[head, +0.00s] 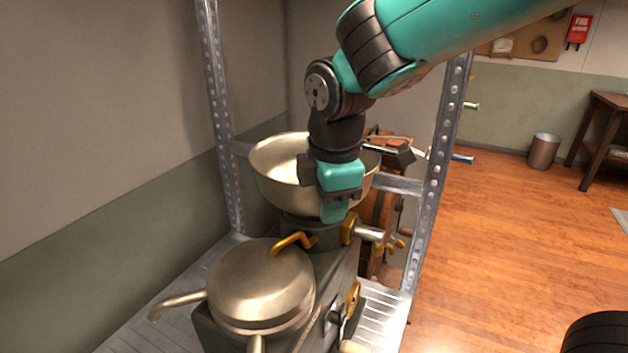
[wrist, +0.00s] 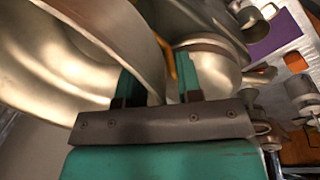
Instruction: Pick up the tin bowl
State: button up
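The tin bowl (head: 275,170) is a wide, pale metal bowl. It sits upright on top of a grey-green machine (head: 325,245) on the metal shelf. My gripper (head: 334,212) points down at the bowl's near right side and hides part of its wall. In the wrist view, the bowl (wrist: 60,65) fills the upper left, and its curved rim runs down between the two fingers of my gripper (wrist: 160,88). The fingers stand apart, with a gap between the wall and the right finger. The fingertips are partly hidden.
A domed metal pot (head: 260,283) with a spout and a yellow handle stands close in front of the bowl. Perforated metal posts (head: 440,165) rise at the sides of the shelf. A wall (head: 100,120) is at the left. The wooden floor (head: 510,220) at right is open.

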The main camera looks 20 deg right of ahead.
grip_shut()
jog(key=shift+r, duration=0.1)
